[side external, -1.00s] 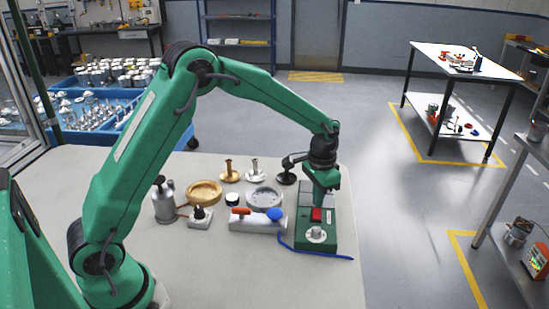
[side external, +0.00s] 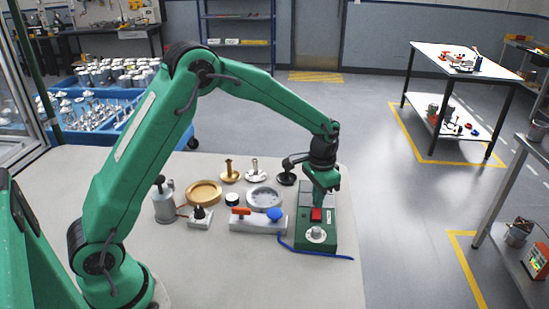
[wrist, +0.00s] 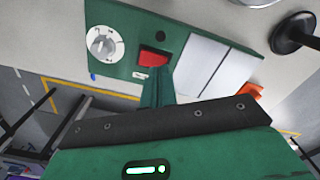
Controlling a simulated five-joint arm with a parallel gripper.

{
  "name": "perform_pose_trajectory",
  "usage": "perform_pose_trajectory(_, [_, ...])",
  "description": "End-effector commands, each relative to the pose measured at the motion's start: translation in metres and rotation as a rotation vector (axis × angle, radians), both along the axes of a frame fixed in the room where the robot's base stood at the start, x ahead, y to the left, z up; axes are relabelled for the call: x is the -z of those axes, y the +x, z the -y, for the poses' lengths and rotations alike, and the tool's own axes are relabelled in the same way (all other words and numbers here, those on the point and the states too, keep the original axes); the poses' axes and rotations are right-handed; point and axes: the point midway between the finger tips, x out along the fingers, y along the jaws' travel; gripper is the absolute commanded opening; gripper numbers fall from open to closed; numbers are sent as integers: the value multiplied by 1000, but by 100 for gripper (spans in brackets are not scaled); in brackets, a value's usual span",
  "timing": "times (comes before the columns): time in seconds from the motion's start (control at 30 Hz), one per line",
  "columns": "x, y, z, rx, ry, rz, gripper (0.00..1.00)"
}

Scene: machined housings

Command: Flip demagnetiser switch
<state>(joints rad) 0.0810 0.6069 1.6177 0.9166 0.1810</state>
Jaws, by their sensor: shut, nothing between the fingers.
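The demagnetiser is a green box (side external: 302,243) at the right end of the table, with a grey knob (side external: 317,234) and a red switch (side external: 316,214). In the wrist view the red switch (wrist: 153,59) sits between the knob (wrist: 102,42) and two pale plates (wrist: 207,65). My gripper (side external: 318,203) points down over the box, close behind the switch. In the wrist view its shut fingertips (wrist: 157,74) are at the switch's edge; I cannot tell whether they touch it. Nothing is held.
A grey block with an orange handle and blue knob (side external: 258,222) stands left of the box. A blue cable (side external: 318,256) runs along the front. Dishes (side external: 204,193), small stands (side external: 229,171) and a canister (side external: 164,201) are further left. The front table is clear.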

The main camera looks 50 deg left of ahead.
Motion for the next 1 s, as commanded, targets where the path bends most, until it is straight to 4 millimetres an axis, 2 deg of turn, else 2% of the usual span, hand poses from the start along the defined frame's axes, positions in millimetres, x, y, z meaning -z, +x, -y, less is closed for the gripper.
perform_pose_trajectory(1.0, [11,0,0,0,1,-2,0])
